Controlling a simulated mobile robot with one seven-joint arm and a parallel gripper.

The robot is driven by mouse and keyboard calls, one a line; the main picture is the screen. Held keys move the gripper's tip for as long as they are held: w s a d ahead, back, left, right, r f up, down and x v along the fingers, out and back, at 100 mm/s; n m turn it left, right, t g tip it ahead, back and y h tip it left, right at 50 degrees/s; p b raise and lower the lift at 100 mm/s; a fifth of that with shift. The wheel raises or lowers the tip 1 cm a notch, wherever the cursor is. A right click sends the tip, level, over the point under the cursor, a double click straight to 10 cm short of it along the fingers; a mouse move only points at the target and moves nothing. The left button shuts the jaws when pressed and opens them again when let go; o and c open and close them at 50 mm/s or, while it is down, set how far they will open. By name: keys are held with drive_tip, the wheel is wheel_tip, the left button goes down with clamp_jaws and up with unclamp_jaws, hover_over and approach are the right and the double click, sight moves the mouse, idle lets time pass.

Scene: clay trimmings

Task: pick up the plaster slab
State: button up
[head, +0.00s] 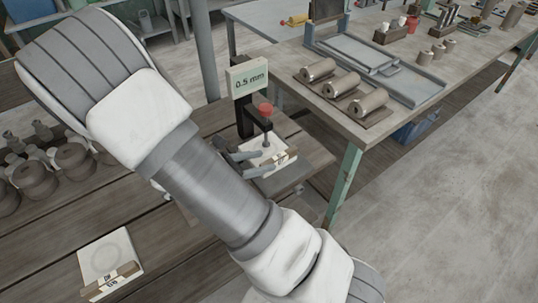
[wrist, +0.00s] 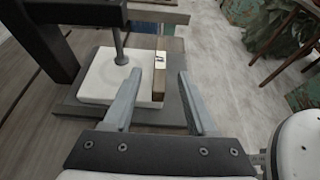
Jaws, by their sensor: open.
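A white plaster slab (head: 267,149) rests on a grey plate under the plunger of a dial stand, on the wooden bench. A brown wooden strip with a small label runs along its edge. In the wrist view the slab (wrist: 98,82) is left of centre, with the strip (wrist: 160,72) along its right side. My gripper (head: 243,161) is open at the slab. In the wrist view the open fingers (wrist: 159,76) appear on either side of the strip, with nothing held; contact is unclear. A second pale slab (head: 105,258) with a labelled wooden strip lies at the lower left.
The dark stand post (wrist: 48,40) and plunger (wrist: 119,40) rise close to the slab. A "0.5 mm" sign (head: 248,80) tops the stand. Grey weights (head: 70,160) stand left. A table with metal rollers (head: 340,85) is at right; open floor (head: 450,200) lies below it.

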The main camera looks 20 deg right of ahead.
sight(278, 156)
drive_tip(key=shift+b+x, duration=0.4)
drive_tip(key=shift+x, duration=3.05)
drive_tip(key=shift+r, duration=0.15)
clamp_jaws()
